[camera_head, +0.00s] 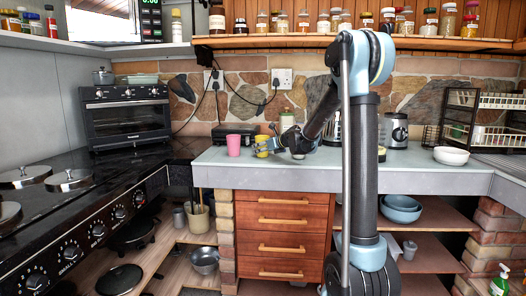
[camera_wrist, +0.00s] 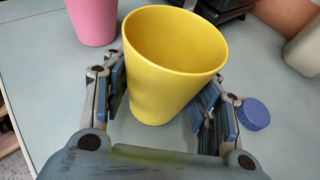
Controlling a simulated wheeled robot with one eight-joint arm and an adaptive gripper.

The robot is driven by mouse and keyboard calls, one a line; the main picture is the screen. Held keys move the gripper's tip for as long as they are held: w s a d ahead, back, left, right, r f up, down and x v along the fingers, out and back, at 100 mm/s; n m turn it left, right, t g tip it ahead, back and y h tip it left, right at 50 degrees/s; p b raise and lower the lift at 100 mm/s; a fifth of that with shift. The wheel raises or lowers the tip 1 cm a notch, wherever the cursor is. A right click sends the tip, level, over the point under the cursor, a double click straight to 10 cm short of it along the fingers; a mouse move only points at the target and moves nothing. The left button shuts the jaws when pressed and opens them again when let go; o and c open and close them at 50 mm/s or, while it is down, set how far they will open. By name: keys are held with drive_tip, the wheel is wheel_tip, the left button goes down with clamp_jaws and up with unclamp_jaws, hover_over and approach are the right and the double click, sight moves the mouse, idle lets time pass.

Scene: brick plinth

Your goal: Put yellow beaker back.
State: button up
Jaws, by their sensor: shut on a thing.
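The yellow beaker (camera_wrist: 165,85) is between the two fingers of my gripper (camera_wrist: 165,95) in the wrist view, with its open rim facing up and slightly tilted in the picture. My gripper is shut on it. In the head view the yellow beaker (camera_head: 262,147) shows small at the end of my arm, over the grey counter (camera_head: 215,157). My gripper (camera_head: 268,147) partly covers it there. Whether its base touches the counter is hard to tell.
A pink beaker (camera_head: 233,145) stands just left of the yellow one; it also shows in the wrist view (camera_wrist: 93,18). A blue cap (camera_wrist: 253,114) lies right of my gripper. A black appliance (camera_head: 235,132) stands behind.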

drive_tip(key=o, duration=1.2)
drive_tip(key=shift+c, duration=0.2)
drive_tip(key=v, duration=1.2)
drive_tip(key=shift+r, duration=0.15)
drive_tip(key=s+d+f+n+g+h, duration=0.2)
drive_tip(key=s+d+f+n, duration=0.4)
drive_tip(key=s, duration=0.8)
drive_tip(key=s+d+f+n+g+h, duration=0.3)
drive_tip(key=s+d+f+n, duration=0.4)
drive_tip(key=s+n, duration=0.5)
drive_tip(key=s+d+f+n+g+h, duration=0.3)
drive_tip(key=s+d+f+n, duration=0.4)
drive_tip(key=s, duration=1.1)
wheel_tip(320, 180, down, 3)
drive_tip(key=n+h, duration=0.1)
drive_tip(key=n, duration=0.1)
drive_tip(key=shift+s+n, duration=0.25)
drive_tip(key=shift+n, duration=0.15)
drive_tip(key=shift+r, duration=0.1)
